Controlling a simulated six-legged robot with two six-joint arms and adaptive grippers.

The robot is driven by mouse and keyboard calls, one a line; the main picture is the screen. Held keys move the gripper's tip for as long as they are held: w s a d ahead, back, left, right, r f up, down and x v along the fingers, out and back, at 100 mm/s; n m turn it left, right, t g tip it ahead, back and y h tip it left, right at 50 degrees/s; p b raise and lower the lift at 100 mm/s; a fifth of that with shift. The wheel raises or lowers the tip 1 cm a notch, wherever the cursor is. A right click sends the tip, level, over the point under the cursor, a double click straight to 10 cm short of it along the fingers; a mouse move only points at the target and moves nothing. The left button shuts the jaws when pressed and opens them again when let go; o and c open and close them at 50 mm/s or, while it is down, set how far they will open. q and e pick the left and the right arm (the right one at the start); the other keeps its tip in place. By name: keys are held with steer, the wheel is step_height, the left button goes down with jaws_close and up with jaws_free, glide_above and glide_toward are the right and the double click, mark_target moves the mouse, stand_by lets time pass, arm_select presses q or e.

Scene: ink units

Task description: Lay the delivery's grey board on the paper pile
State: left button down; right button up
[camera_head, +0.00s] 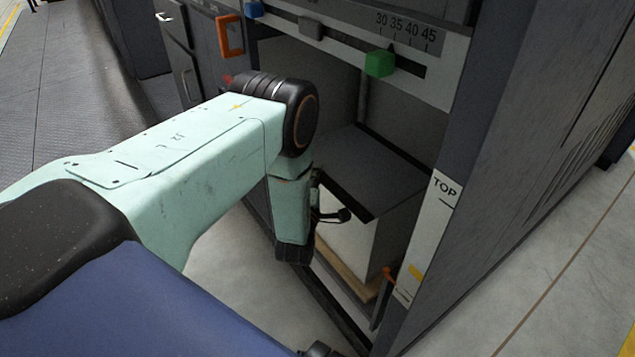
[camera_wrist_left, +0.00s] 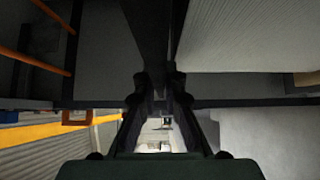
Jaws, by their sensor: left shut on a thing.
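The grey board (camera_head: 370,165) is a flat dark grey sheet with a black edge. In the head view it is over the white paper pile (camera_head: 352,245), inside the machine's opening. Any gap between board and pile is too small to tell. My left gripper (camera_head: 343,214) is at the board's near left edge, partly hidden by its wrist. In the left wrist view its fingers (camera_wrist_left: 158,95) are closed on a dark edge, which appears to be the board's. The pile's striped paper side (camera_wrist_left: 245,35) shows at upper right there. My right gripper is not in view.
The pile rests on a wooden base (camera_head: 345,281). Above hangs a scale rail with a green slider (camera_head: 380,63). An orange handle (camera_head: 230,36) is at upper left. Open floor lies in front.

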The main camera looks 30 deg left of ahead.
arm_select(q)
steer(key=shift+f, duration=0.7)
steer(key=shift+w, duration=0.1)
steer(key=shift+r, duration=0.1)
steer(key=c, duration=1.9)
jaws_free()
steer(key=shift+f, duration=0.25)
steer(key=o, duration=0.5)
steer(key=shift+r, duration=0.1)
steer(key=shift+c, duration=0.2)
